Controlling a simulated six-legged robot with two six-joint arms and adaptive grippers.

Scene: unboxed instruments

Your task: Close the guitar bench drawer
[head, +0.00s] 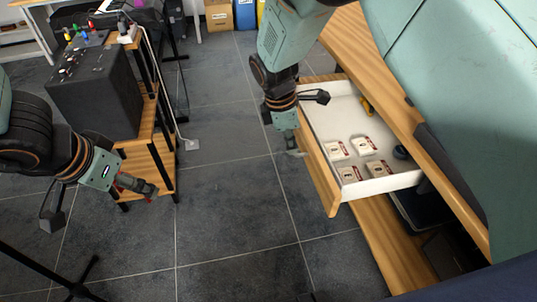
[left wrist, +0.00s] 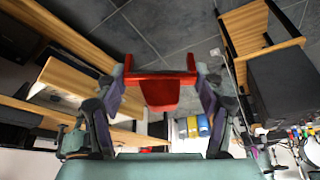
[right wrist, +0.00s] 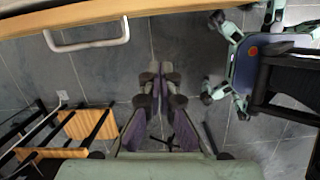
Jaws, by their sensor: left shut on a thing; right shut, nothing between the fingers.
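The bench drawer (head: 318,172) is pulled out of the wooden bench (head: 430,150) in the head view. Its white inside holds several small cream boxes (head: 364,146), a dark round item and a yellow item. In the right wrist view the wooden drawer front (right wrist: 170,8) with its pale handle (right wrist: 87,43) crosses the top. My right gripper (head: 298,153) is shut and empty beside the outer drawer front; I cannot tell if it touches. My left gripper (head: 150,190) is shut on a red object (left wrist: 160,92), away from the drawer at the left.
A black amplifier (head: 97,88) and a wooden shelf stand (head: 150,160) are at the left. A dark stand leg (head: 85,275) lies low left. Cardboard, yellow and blue bins (head: 245,15) stand at the back. The tiled floor (head: 235,210) between stand and drawer is clear.

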